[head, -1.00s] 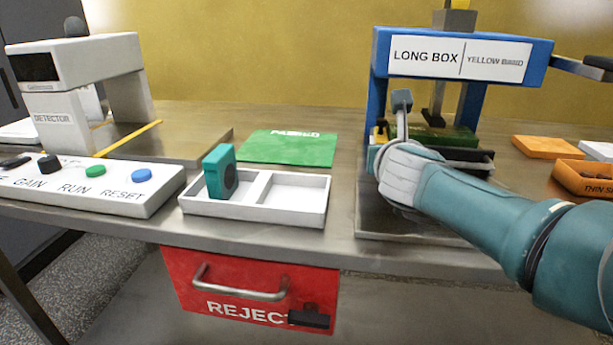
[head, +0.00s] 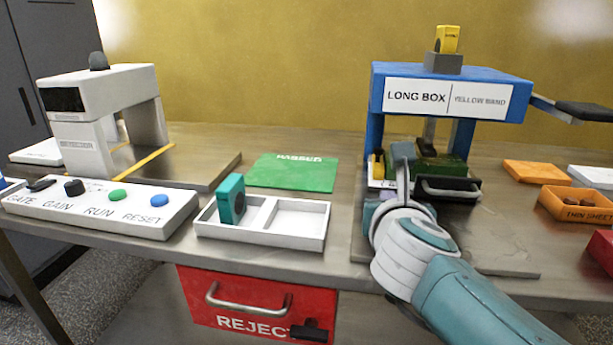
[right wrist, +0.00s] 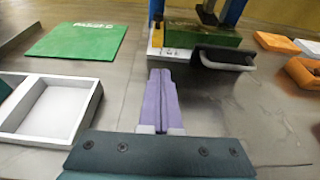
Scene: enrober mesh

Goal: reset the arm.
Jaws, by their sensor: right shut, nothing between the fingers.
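My right gripper (head: 402,160) is in front of the blue press and partly hidden by my own wrist in the head view. In the right wrist view its two purple fingers (right wrist: 162,98) lie together with nothing between them. They point at the press base and seem apart from it. My right arm (head: 425,250) comes in from the lower right, over the table's front edge. My left gripper is not in view.
Left of my arm are a white tray (head: 262,245) with a teal block (head: 231,199), a green mat (head: 292,172) and a button panel (head: 95,208). A red REJECT drawer (head: 258,300) is below.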

